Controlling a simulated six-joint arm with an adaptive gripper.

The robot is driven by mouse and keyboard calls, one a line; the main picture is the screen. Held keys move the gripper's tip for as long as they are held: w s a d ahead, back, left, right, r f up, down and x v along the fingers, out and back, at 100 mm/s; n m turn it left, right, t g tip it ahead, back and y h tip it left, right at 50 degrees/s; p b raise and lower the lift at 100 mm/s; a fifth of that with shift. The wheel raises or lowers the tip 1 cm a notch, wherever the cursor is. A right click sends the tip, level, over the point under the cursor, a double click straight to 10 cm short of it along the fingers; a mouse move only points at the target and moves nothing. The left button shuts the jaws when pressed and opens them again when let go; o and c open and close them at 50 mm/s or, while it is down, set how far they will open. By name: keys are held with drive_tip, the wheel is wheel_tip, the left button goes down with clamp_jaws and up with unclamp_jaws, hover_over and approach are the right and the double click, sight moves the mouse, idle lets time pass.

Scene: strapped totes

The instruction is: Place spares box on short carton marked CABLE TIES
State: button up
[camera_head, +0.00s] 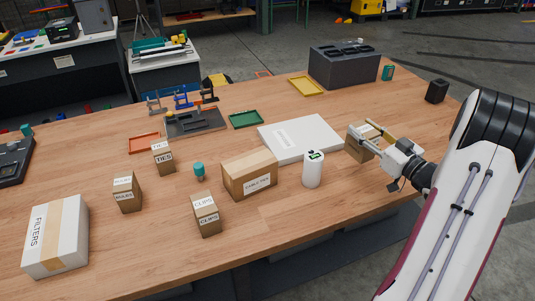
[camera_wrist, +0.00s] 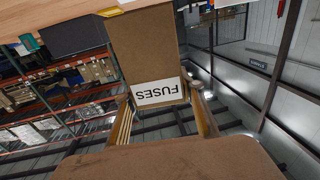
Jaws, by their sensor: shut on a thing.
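My gripper (camera_head: 370,142) is at the right side of the table, its fingers shut on a small brown box (camera_head: 360,150). In the wrist view this held box (camera_wrist: 148,50) sits between the fingers, and its white label reads FUSES, upside down. I cannot tell whether it touches the table. I see no label reading spares. The short brown carton (camera_head: 250,172), its small front label apparently CABLE TIES, stands mid-table, left of my gripper. Its top is clear, with a pale tape strip.
A white canister (camera_head: 313,170) stands close to the carton's right. A flat white box (camera_head: 300,138) lies behind it. The CLIPS box (camera_head: 207,216) and teal cylinder (camera_head: 199,171) are to its left. Further left stand TIES (camera_head: 163,158) and FILTERS (camera_head: 56,236) boxes.

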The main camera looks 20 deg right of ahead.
drive_tip(key=w+a+r+n+g+y, duration=0.1)
drive_tip(key=w+a+r+n+y, duration=0.1)
drive_tip(key=a, duration=0.8)
drive_tip(key=w+a+r+n+g+y, duration=0.2)
drive_tip(key=w+a+r+n+y, duration=0.1)
drive_tip(key=a, duration=0.8)
drive_tip(key=w+a+r+n+g+y, duration=0.2)
drive_tip(key=w+a+r+y, duration=0.2)
drive_tip(key=a, duration=0.6)
drive_tip(key=shift+w+a+r+y, duration=0.2)
drive_tip(key=shift+w+r+y, duration=0.1)
drive_tip(key=shift+r+y, duration=0.3)
wheel_tip(320, 180, down, 6)
drive_tip(key=shift+f, duration=0.15)
drive_tip(key=shift+f, duration=1.9)
drive_tip(key=shift+f, duration=0.1)
drive_tip(key=o, duration=1.2)
